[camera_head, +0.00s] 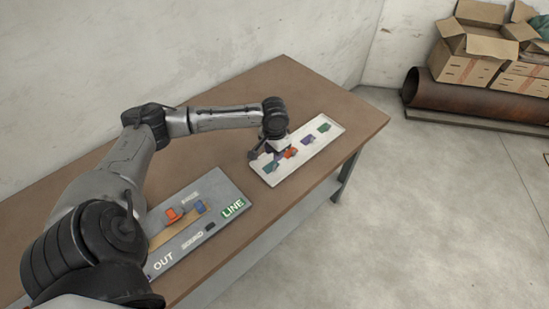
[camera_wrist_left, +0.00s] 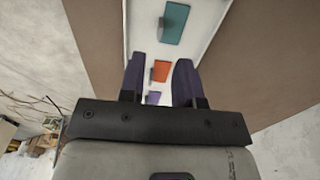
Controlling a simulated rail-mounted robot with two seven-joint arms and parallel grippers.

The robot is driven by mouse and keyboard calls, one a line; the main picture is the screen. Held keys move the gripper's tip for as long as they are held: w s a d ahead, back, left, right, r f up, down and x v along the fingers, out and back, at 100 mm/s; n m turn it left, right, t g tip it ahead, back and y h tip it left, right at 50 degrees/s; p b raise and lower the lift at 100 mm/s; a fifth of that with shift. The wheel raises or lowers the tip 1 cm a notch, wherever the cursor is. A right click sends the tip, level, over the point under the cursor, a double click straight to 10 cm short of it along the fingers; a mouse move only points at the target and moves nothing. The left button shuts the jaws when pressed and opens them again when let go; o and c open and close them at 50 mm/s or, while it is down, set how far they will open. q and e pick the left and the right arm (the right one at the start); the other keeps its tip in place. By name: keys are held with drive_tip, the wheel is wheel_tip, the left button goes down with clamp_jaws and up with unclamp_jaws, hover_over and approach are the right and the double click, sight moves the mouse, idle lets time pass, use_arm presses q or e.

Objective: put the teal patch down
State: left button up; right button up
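The teal patch (camera_wrist_left: 172,23) lies in the white tray, with a small grey tab at its left side in the left wrist view. In the head view it shows at the tray's near-left end (camera_head: 271,168). My left gripper (camera_head: 278,156) is over the tray, just beside the teal patch. In the left wrist view its two dark fingers (camera_wrist_left: 158,78) are apart, with nothing visible held between them. An orange patch (camera_wrist_left: 160,71) shows in the gap between the fingers, apparently below them. My right gripper is in neither view.
The white tray (camera_head: 333,140) also holds a purple patch (camera_head: 307,140) and a green patch (camera_head: 324,128). A grey board (camera_head: 228,190) marked LINE and OUT lies to the left, with orange and blue pieces. Bare brown tabletop (camera_head: 225,155) separates board and tray.

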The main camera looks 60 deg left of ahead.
sight(275, 165)
use_arm(q)
drive_tip(key=shift+r+p, duration=0.4)
drive_tip(key=shift+r, duration=1.95)
drive_tip(key=shift+d, duration=0.1)
